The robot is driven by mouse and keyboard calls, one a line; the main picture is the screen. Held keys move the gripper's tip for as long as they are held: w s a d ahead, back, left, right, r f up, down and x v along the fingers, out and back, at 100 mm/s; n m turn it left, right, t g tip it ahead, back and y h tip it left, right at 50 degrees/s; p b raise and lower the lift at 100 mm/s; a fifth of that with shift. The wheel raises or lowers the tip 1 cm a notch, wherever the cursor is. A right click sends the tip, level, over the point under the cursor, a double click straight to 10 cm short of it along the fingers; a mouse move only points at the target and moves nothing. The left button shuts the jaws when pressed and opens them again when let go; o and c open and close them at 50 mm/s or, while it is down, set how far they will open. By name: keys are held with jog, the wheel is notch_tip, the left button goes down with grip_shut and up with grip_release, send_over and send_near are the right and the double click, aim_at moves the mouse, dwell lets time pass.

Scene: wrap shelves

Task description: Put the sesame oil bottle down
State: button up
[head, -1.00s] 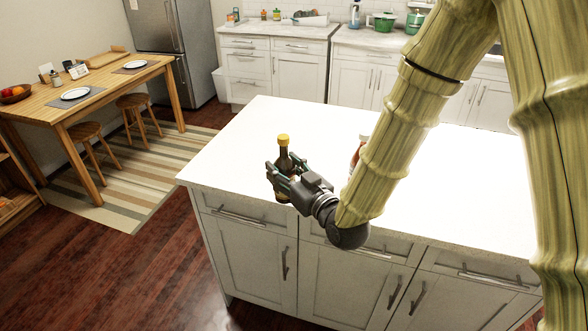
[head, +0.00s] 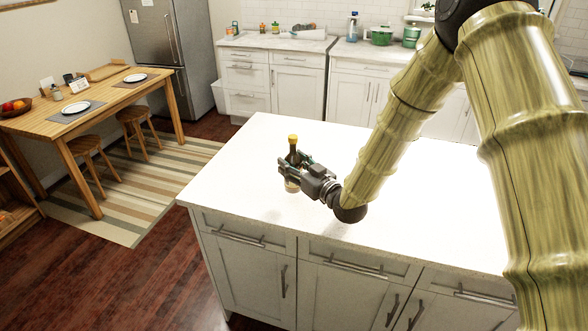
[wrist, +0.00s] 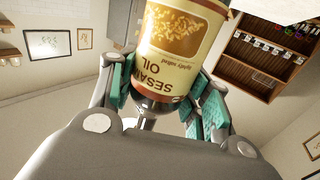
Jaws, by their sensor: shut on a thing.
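My gripper's teal-padded fingers (wrist: 162,92) are shut on the bottle from both sides. The bottle's lower part is partly hidden by the gripper in the head view. I cannot tell whether its base touches the countertop.
The white island countertop (head: 240,175) is clear around the bottle, with its front edge nearer to me. A wooden table (head: 90,100) with plates stands at the left. A back counter (head: 275,42) holds pots and small bottles.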

jog(key=shift+w+d, duration=0.1)
jog(key=shift+w, duration=0.2)
jog(key=shift+f+p, duration=0.8)
jog(key=shift+f, duration=0.95)
jog(key=shift+f, duration=0.15)
jog(key=o, duration=1.3)
